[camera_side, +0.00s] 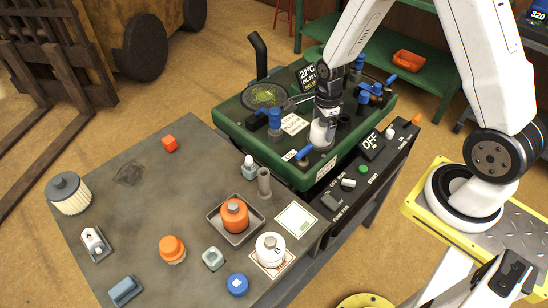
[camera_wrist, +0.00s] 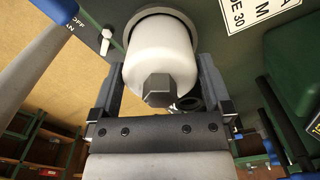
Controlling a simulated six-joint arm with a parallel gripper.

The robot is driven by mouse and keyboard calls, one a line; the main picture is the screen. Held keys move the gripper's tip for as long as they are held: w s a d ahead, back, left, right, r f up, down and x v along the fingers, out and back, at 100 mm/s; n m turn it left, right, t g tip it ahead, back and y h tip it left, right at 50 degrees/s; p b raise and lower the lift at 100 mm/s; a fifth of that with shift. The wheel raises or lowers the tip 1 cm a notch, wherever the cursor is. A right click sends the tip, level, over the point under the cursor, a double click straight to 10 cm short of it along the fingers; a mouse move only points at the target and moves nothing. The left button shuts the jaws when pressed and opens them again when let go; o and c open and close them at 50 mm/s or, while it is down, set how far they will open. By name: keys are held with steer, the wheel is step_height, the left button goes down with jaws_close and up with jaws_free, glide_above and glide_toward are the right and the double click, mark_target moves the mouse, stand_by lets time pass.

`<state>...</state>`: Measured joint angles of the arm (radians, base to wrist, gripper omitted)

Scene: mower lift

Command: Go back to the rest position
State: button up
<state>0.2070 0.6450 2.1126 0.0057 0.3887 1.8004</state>
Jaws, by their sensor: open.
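My gripper (camera_side: 326,104) is over the front part of the green machine (camera_side: 228,117). It is open. In the wrist view its two fingers (camera_wrist: 158,72) stand on either side of a white cylindrical filter (camera_wrist: 162,50) with a dark hex nut on its near end. The filter's far end sits in a round grey seat on the green surface. In the side view the white filter (camera_side: 322,134) shows just below the jaws. Whether the fingers touch it, I cannot tell.
The grey table (camera_side: 110,210) holds an orange canister (camera_side: 234,215) in a tray, a white canister (camera_side: 270,249), a ribbed filter (camera_side: 68,194) and small parts. Blue-handled valves (camera_side: 371,88), a display (camera_side: 309,77) and a black pipe (camera_side: 258,55) rise around my gripper.

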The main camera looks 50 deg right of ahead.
steer(key=shift+n, duration=2.3)
steer(key=shift+n, duration=0.6)
steer(key=n, duration=0.4)
steer(key=shift+n, duration=0.3)
steer(key=shift+n, duration=3.1)
